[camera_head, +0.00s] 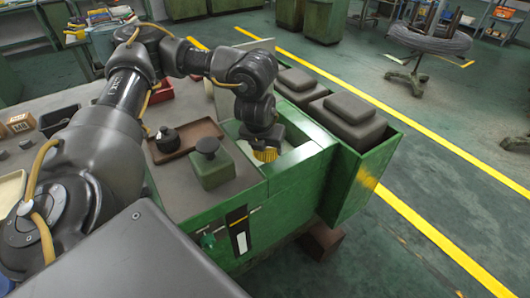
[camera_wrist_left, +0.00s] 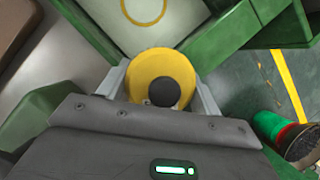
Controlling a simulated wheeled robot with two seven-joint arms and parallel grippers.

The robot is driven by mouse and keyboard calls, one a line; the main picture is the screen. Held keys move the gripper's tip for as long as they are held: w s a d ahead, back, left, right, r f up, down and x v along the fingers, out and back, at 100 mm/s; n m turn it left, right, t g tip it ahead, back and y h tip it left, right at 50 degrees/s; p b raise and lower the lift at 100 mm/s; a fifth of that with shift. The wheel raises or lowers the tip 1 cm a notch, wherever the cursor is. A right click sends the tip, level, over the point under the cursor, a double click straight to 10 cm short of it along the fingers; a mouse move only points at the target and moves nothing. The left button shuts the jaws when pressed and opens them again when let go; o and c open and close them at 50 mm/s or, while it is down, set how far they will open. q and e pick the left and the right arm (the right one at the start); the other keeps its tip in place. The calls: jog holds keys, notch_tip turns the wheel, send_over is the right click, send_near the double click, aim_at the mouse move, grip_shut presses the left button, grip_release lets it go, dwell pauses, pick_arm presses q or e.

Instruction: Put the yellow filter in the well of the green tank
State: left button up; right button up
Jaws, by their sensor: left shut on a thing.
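The yellow filter (camera_head: 266,155) is held between the fingers of my left gripper (camera_head: 263,142). In the left wrist view the filter (camera_wrist_left: 160,72) is a round yellow body with a dark knob, a finger on each side. The green tank (camera_head: 290,178) stands below, with a pale-floored open well (camera_head: 298,154) framed by a green rim. The filter hangs over the near left part of the well; its exact height is unclear. In the left wrist view a yellow ring (camera_wrist_left: 143,8) shows on the pale well floor (camera_wrist_left: 90,28), ahead of the filter. My right gripper is not in view.
A green block with a dark knob (camera_head: 210,165) stands just left of the well. A brown tray (camera_head: 190,136) holds a black knobbed part (camera_head: 167,139). Green bins with grey stepped blocks (camera_head: 350,117) adjoin the tank's right side. Open floor lies farther right.

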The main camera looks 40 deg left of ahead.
pick_arm(q)
jog(key=shift+a, duration=0.1)
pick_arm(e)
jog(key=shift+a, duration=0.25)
